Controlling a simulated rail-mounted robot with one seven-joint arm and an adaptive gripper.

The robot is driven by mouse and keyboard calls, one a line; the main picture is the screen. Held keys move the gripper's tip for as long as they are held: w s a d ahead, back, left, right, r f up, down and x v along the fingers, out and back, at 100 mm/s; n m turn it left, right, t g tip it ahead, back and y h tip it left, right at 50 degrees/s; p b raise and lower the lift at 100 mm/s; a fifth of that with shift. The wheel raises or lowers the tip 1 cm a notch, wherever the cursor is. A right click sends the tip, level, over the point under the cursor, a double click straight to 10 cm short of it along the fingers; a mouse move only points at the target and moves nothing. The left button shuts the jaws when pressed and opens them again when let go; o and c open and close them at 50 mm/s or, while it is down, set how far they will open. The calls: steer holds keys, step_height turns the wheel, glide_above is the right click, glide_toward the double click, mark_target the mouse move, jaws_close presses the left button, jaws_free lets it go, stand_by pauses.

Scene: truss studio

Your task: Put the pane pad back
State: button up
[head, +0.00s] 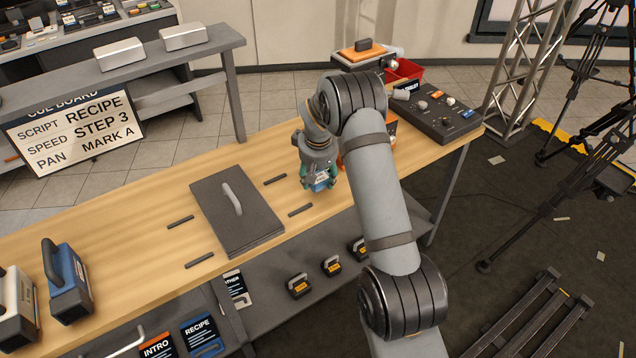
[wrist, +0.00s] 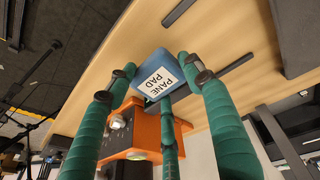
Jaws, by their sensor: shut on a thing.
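My gripper (head: 320,178) has green-wrapped fingers and is shut on the pane pad (wrist: 155,75), a blue block with a white label reading PANE PAD. In the head view the pad (head: 322,182) shows only in part below the fingers, over the wooden bench (head: 130,240). In the wrist view the fingers (wrist: 160,85) close around it from several sides. I cannot tell whether it touches the bench. Dark strips (head: 300,210) lie on the bench just left of it.
A dark slab with a grey handle (head: 235,215) lies left of my gripper. An orange unit (wrist: 150,132) stands close by, mostly behind my arm in the head view. A control panel (head: 435,108) and red bin (head: 408,70) are at the right end. Blue (head: 68,283) and white cases stand far left.

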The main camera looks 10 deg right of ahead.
mark_target(318, 181)
steer(key=shift+f+p, duration=0.4)
steer(key=shift+f, duration=1.4)
steer(key=o, duration=1)
steer(key=shift+o, duration=0.2)
steer(key=shift+f, duration=0.15)
steer(key=b+v, duration=0.2)
steer(key=v, duration=0.8)
steer(key=shift+s, duration=0.15)
steer(key=shift+a, duration=0.1)
